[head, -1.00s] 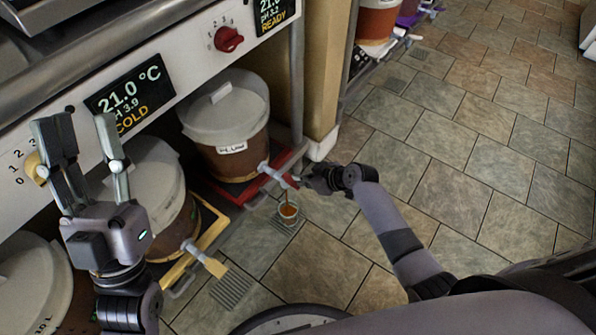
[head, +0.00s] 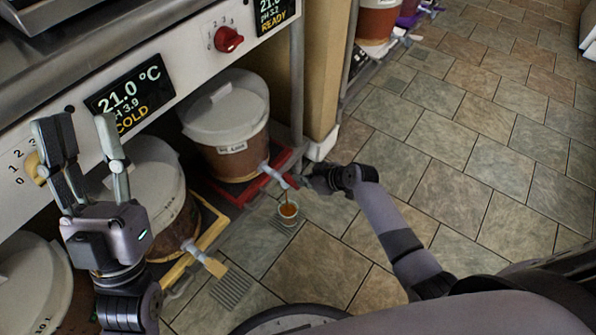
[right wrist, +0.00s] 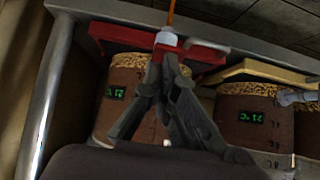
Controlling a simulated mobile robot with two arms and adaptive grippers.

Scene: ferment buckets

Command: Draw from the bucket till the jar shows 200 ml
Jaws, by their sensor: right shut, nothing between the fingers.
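The bucket (head: 232,145), brown with a white lid, stands in a red tray (head: 243,199). Its pale tap (head: 274,172) has a red handle end, and a thin orange-brown stream runs from it. The small jar (head: 289,212) stands below on the floor and holds orange-brown liquid; its marks are too small to read. My right gripper (head: 308,181) is at the tap's outer end; in the right wrist view the gripper (right wrist: 166,62) is shut, its tips close by the white tap (right wrist: 167,39) and the stream (right wrist: 172,12). My left gripper (head: 84,135) is open and empty at the left.
Another bucket (head: 160,190) stands in a yellow tray (head: 206,236) with its own tap (head: 205,260). A third lidded bucket (head: 30,285) is at lower left. A panel with a red knob (head: 228,39) runs above. A drain grate (head: 231,288) lies below; the tiled floor at right is clear.

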